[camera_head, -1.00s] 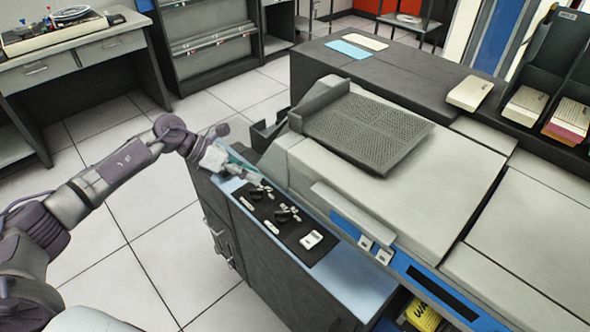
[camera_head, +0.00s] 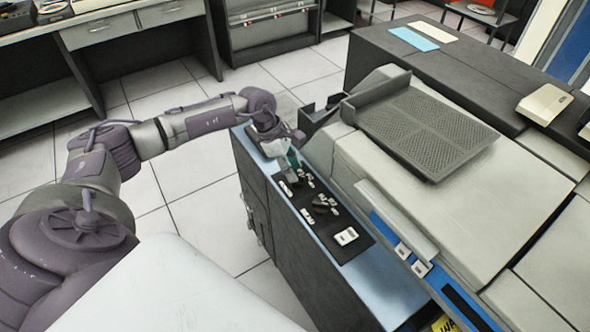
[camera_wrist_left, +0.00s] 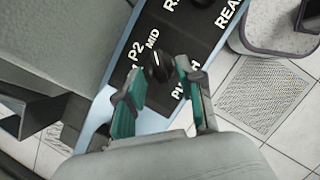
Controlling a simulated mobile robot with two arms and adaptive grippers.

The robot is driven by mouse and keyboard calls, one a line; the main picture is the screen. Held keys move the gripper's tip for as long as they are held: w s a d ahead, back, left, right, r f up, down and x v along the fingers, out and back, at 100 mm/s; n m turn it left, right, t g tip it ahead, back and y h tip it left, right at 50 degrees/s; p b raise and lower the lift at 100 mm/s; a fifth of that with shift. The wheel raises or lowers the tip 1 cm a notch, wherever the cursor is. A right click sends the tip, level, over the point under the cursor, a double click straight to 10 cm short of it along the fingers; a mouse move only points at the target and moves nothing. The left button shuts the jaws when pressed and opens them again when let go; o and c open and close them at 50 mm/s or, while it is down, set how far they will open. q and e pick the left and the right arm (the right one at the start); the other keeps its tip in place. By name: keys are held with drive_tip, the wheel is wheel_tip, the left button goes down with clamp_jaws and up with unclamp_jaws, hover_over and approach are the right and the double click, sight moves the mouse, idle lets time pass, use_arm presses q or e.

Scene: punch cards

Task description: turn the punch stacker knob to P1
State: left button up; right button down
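The punch stacker knob (camera_wrist_left: 161,68) is a small dark knob with a white pointer mark on a black panel (camera_wrist_left: 192,42). White labels P2 and MID show beside it; a PUNCH label is partly covered by a finger. I cannot read a P1 label. My left gripper (camera_wrist_left: 159,76) is open, with its teal-padded fingers on either side of the knob; I cannot tell if they touch it. In the head view the left gripper (camera_head: 292,160) is at the far end of the panel (camera_head: 352,250), and its fingertips are hard to make out. My right gripper is not in view.
A second dark knob (camera_head: 325,203) and a white switch (camera_head: 346,236) are nearer on the same panel. The beige machine (camera_head: 440,215) with a grey ridged tray (camera_head: 425,130) rises just right of it. Open tiled floor (camera_head: 200,215) lies to the left.

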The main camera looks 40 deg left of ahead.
use_arm(q)
drive_tip(key=shift+x, duration=0.75)
drive_tip(key=shift+f, duration=0.15)
clamp_jaws()
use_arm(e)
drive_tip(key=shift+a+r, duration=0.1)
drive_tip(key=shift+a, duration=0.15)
